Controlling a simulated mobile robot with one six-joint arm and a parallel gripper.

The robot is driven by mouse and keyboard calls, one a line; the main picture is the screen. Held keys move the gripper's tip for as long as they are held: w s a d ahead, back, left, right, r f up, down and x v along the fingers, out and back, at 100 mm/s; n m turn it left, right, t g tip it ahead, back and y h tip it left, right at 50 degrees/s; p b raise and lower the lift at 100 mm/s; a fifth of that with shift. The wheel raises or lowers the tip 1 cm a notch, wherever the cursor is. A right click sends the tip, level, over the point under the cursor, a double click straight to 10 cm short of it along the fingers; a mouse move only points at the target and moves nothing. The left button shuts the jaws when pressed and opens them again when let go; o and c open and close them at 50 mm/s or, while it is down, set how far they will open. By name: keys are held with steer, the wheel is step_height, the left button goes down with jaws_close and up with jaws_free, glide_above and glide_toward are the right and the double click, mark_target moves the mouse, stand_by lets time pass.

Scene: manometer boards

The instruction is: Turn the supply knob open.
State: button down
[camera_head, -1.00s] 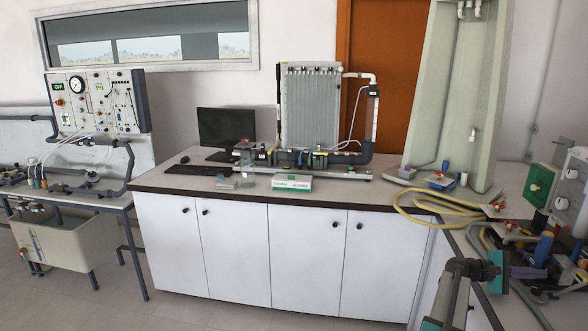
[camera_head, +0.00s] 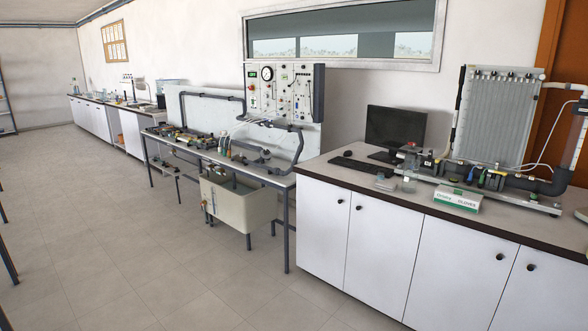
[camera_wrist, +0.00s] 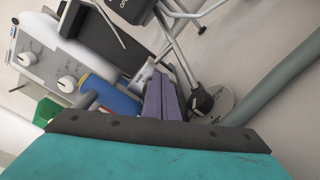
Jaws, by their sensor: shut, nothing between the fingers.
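My gripper (camera_wrist: 161,98) shows in the wrist view as two purple-grey fingers side by side, shut and empty, beyond a dark bar and a teal part of mine. It is not in the head view now. Two white round knobs, one nearer (camera_wrist: 67,84) and one farther (camera_wrist: 25,58), sit on a grey panel (camera_wrist: 42,70) at the left of the wrist view, apart from the fingers. In the head view, a tall ribbed manometer board (camera_head: 497,120) stands on the white-fronted counter at right, with pipework at its foot. I cannot tell which knob is the supply knob.
A blue cylinder (camera_wrist: 110,97) lies left of the fingers in the wrist view. In the head view, an instrument panel (camera_head: 284,90) and a beige tank (camera_head: 238,206) belong to a bench in the middle. A monitor (camera_head: 395,132) stands on the counter. The floor (camera_head: 130,240) at left is clear.

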steer(key=shift+w+d, duration=0.15)
steer(key=shift+w, duration=0.1)
stand_by(0.6)
steer(key=shift+w+d+r+b, duration=0.25)
steer(key=shift+r+b, duration=0.2)
steer(key=shift+b, duration=0.3)
steer(key=shift+w+d+r+b, duration=0.1)
steer(key=shift+w+r+b, duration=0.1)
steer(key=shift+r+b, duration=0.4)
stand_by(0.5)
steer(key=shift+s+a+r, duration=0.15)
steer(key=shift+s+r, duration=0.05)
steer(key=shift+s, duration=0.05)
stand_by(0.5)
steer(key=shift+a, duration=0.1)
steer(key=shift+b+v, duration=0.6)
steer(key=shift+v, duration=2.3)
